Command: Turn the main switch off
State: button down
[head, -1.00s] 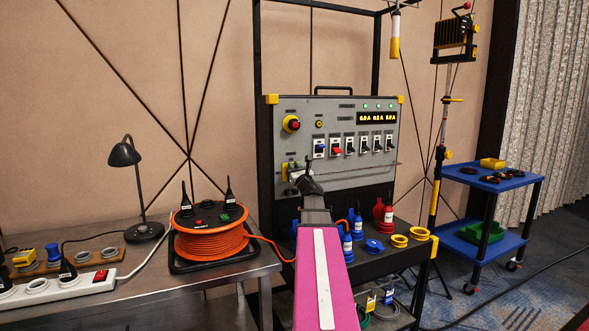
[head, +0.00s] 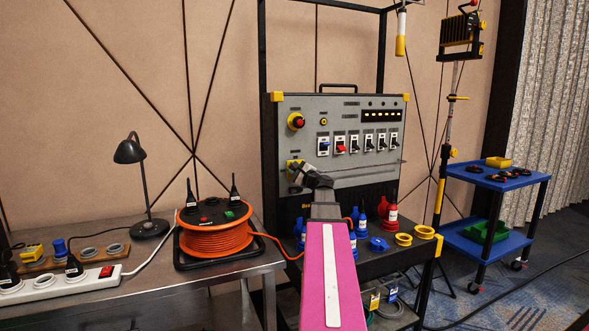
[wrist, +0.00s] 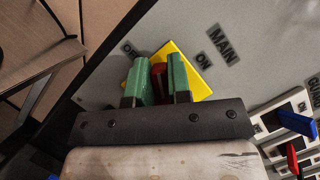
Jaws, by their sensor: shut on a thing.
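The main switch is a red handle (wrist: 160,80) on a yellow plate (wrist: 188,68), under the label MAIN in the wrist view. Its yellow plate also shows at the panel's lower left in the head view (head: 291,166). My gripper (wrist: 161,78) has its two green fingers on either side of the red handle, shut on it. In the head view my gripper (head: 299,173) reaches the switch and covers part of it. Labels stand beside the plate; one reads ON, the other is partly legible. The handle's exact pointing is hard to tell.
The grey panel (head: 340,105) carries a display (head: 381,115) showing only short dashes, with unlit lamps above. A row of breakers (head: 354,143) and a red-topped button (head: 297,121) sit near the switch. An orange cable reel (head: 213,236) stands on the left table.

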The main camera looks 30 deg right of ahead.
jog(key=n, duration=0.2)
jog(key=f+n+g, duration=0.1)
jog(key=shift+w+n+g, duration=0.1)
jog(key=shift+n+g, duration=0.2)
jog(key=shift+n, duration=0.1)
jog(key=shift+f+n+g, duration=0.2)
jog(key=shift+n+g, duration=0.05)
jog(key=shift+n, duration=0.4)
jog(key=shift+f+n+g, duration=0.15)
jog(key=shift+n+g, duration=0.1)
jog(key=shift+n, duration=0.4)
jog(key=shift+d, duration=0.1)
jog(key=c, duration=1.1)
grip_release()
jog(key=shift+o, duration=0.2)
jog(key=shift+s, duration=0.25)
jog(key=v, duration=1)
jog(key=shift+d, duration=0.2)
